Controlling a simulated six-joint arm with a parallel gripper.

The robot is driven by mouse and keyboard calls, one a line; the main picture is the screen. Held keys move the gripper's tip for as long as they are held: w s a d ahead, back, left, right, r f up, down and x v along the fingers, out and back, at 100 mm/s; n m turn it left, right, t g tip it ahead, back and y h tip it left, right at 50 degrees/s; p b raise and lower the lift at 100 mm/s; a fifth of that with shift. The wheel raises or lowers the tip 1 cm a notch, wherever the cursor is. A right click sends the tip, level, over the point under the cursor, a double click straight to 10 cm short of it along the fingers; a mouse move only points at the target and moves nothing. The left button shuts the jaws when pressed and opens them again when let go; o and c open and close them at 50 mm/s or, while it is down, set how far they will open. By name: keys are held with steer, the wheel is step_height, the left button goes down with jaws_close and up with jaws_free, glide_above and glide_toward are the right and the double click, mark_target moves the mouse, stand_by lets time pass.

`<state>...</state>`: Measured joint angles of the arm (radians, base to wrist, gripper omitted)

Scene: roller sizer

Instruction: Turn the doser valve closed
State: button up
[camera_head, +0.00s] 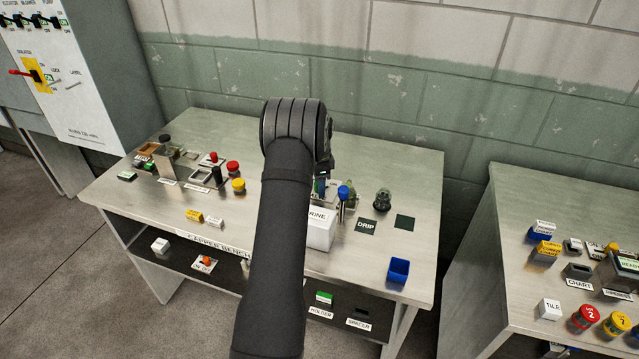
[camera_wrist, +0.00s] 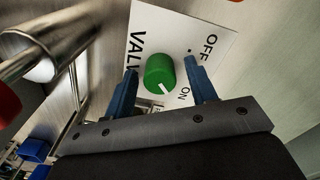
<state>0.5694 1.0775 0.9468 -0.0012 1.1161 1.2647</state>
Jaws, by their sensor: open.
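In the wrist view a green round knob (camera_wrist: 158,69) sits on a white plate (camera_wrist: 206,28) lettered OFF, ON and "VALV", the rest of the word being covered. The knob's white pointer line faces down and slightly right, towards the ON lettering. My gripper (camera_wrist: 161,65) is open, with one blue finger on each side of the knob. Narrow gaps seem to show between fingers and knob; I cannot tell whether either finger touches.
In the wrist view, metal pipes (camera_wrist: 70,38) run close on the left, and a blue bin (camera_wrist: 36,148) is at lower left.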

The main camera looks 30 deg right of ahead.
steer(key=c, duration=1)
steer(key=shift+n, duration=0.4)
steer(key=n, duration=0.3)
steer(key=shift+n, duration=0.3)
steer(key=n, duration=0.4)
steer(key=shift+n, duration=0.3)
steer(key=n, duration=0.4)
steer(key=shift+n, duration=2.5)
